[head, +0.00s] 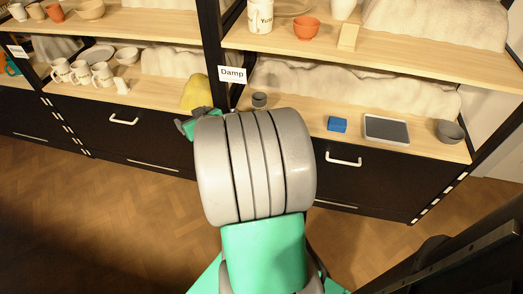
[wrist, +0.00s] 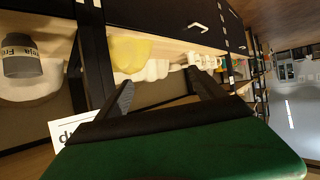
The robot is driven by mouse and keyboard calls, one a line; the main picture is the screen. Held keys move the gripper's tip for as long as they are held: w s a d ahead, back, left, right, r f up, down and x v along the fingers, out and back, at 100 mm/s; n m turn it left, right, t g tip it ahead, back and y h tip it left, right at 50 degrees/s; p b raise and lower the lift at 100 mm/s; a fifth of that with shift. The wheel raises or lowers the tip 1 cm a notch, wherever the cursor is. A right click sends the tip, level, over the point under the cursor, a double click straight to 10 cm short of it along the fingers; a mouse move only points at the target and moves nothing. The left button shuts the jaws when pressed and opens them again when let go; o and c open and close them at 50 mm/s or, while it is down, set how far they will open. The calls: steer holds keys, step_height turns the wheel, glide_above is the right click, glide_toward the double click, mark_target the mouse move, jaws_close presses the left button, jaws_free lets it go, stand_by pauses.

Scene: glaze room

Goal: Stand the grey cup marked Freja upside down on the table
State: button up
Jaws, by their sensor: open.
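The grey cup (head: 259,99) stands on the lower shelf, just right of the post with the "Damp" sign (head: 232,74), partly hidden by my arm. In the wrist view, which is upside down, the grey cup (wrist: 22,66) is at the left edge with a pale band lettered Freja. I cannot tell which way its mouth faces. My gripper (wrist: 165,92) is open and empty, off to one side of the cup, with the post between them. Its fingers are mostly hidden by my arm in the head view.
A blue block (head: 337,124), a grey tray (head: 387,129) and a grey bowl (head: 450,131) sit on the lower shelf to the right. A yellow lump (head: 194,92) and several white mugs (head: 82,71) are left of the post. The upper shelf (head: 400,64) overhangs.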

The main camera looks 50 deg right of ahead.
steer(key=s+d+f+m+h+b, duration=0.45)
steer(key=s+d+f+h, duration=0.2)
steer(key=d+f, duration=0.45)
steer(key=m+h+b, duration=0.2)
steer(key=h+b, duration=0.1)
glide_toward(260, 109)
steer(key=x, duration=0.7)
steer(key=p+x, duration=0.1)
steer(key=x, duration=0.3)
steer(key=shift+w+f, duration=0.1)
steer(key=shift+f, duration=0.15)
steer(key=shift+w+d+r+g, duration=0.15)
steer(key=shift+w+d+g, duration=0.2)
steer(key=shift+d, duration=0.1)
steer(key=shift+c, duration=0.5)
